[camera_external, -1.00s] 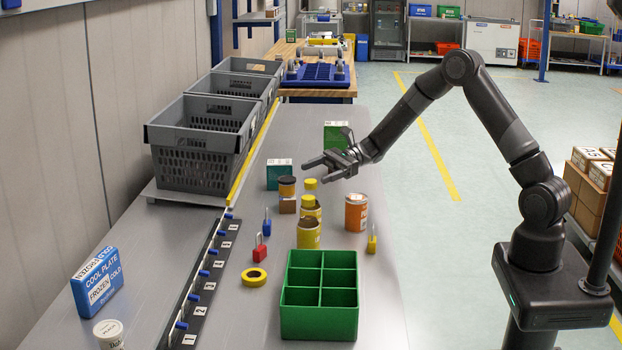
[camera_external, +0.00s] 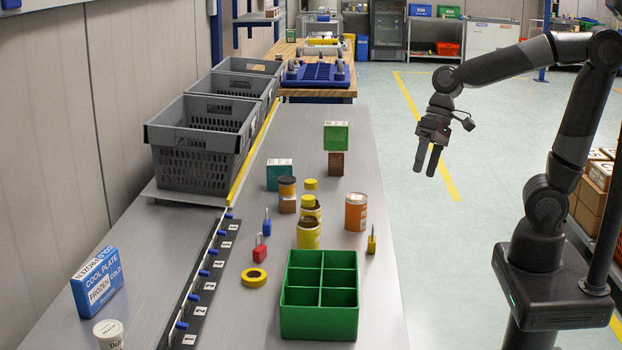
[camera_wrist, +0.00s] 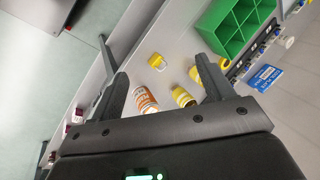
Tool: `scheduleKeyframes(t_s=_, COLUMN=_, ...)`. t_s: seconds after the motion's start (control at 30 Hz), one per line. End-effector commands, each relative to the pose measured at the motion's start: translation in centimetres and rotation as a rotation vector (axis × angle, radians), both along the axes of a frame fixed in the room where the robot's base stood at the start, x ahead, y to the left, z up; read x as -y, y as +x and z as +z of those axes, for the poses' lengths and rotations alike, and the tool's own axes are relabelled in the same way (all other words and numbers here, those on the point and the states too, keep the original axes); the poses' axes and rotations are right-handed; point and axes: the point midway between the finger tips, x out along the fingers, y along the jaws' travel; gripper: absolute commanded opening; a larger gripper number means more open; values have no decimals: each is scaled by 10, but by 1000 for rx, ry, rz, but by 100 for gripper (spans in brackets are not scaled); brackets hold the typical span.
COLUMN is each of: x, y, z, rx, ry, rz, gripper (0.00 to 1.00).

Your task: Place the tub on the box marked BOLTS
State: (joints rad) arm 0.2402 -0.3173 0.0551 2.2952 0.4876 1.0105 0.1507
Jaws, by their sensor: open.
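No label reading BOLTS is legible. A green box (camera_external: 336,135) rests on a brown box (camera_external: 336,164) at the back right of the bench. A dark-lidded tub (camera_external: 287,187) stands on another small brown box (camera_external: 288,205). An orange tub (camera_external: 356,213) and a yellow tub (camera_external: 308,234) stand nearer, and a white-lidded tub (camera_external: 108,333) is at the front left. I cannot tell which tub is meant. My gripper (camera_external: 426,172) is open and empty, pointing down right of the bench. The wrist view shows the orange tub (camera_wrist: 145,101) beyond its open fingers (camera_wrist: 163,72).
A green compartment crate (camera_external: 318,335) stands at the front. Padlocks, a yellow tape roll (camera_external: 254,278) and a numbered strip (camera_external: 208,285) lie left of centre. A teal box (camera_external: 279,173) is further back. Grey totes (camera_external: 195,170) line the left.

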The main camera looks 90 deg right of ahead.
Motion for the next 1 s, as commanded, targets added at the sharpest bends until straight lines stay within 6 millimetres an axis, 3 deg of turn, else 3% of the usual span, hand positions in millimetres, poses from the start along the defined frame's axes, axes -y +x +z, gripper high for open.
scheduleKeyframes(t_s=0.2, x=4, y=-56, z=11, rx=156, ry=-273, rz=229, gripper=74)
scheduleKeyframes(t_s=0.4, x=14, y=-88, z=16, rx=265, ry=-462, rz=381, gripper=74)
scheduleKeyframes(t_s=0.6, x=20, y=-98, z=17, rx=310, ry=-539, rz=441, gripper=74)
scheduleKeyframes(t_s=1.0, x=20, y=-99, z=17, rx=310, ry=-543, rz=441, gripper=77)
